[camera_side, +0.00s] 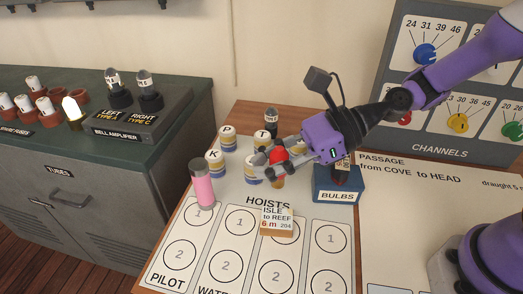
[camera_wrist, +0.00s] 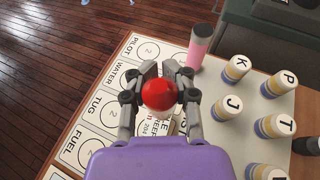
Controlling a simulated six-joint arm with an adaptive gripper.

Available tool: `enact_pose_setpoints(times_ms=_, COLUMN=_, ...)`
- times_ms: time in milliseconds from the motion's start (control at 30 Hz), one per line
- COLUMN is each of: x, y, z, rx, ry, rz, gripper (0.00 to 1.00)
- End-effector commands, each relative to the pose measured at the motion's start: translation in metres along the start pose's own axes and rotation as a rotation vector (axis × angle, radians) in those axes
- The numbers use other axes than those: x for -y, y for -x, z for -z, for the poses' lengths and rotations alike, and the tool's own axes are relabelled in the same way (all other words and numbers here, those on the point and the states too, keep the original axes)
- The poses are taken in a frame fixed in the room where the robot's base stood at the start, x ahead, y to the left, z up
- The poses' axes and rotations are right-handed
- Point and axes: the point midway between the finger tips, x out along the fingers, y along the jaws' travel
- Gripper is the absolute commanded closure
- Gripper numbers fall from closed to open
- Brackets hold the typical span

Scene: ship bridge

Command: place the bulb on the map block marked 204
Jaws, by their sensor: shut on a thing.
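My gripper (camera_side: 267,158) is shut on a red bulb (camera_side: 279,155) and holds it above the hoists board. In the wrist view the red bulb (camera_wrist: 159,94) sits between the two fingers of my gripper (camera_wrist: 158,84).
A pink cylinder (camera_side: 202,185) stands at the board's left. Several lettered pegs, such as K (camera_side: 215,164) and P (camera_side: 228,139), stand behind and beside my gripper. The blue bulbs box (camera_side: 337,193) is to the right. The numbered circles in front are mostly clear.

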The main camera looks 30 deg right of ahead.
Motion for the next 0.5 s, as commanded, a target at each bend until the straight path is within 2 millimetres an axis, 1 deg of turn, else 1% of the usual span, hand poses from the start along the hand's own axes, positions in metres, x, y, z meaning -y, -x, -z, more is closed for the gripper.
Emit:
enact_pose_setpoints(times_ms=67, x=-0.008, y=0.0, z=-0.002, rx=0.0, ry=0.019, rz=-0.048, gripper=0.98)
enact_pose_setpoints(times_ms=200, x=-0.014, y=-0.007, z=0.016, rx=-0.002, ry=0.022, rz=-0.079, gripper=0.98)
enact_pose_setpoints(times_ms=367, x=-0.013, y=-0.014, z=0.031, rx=-0.001, ry=0.025, rz=-0.076, gripper=0.98)
enact_pose_setpoints(times_ms=500, x=-0.013, y=-0.022, z=0.05, rx=-0.003, ry=0.021, rz=-0.076, gripper=0.98)
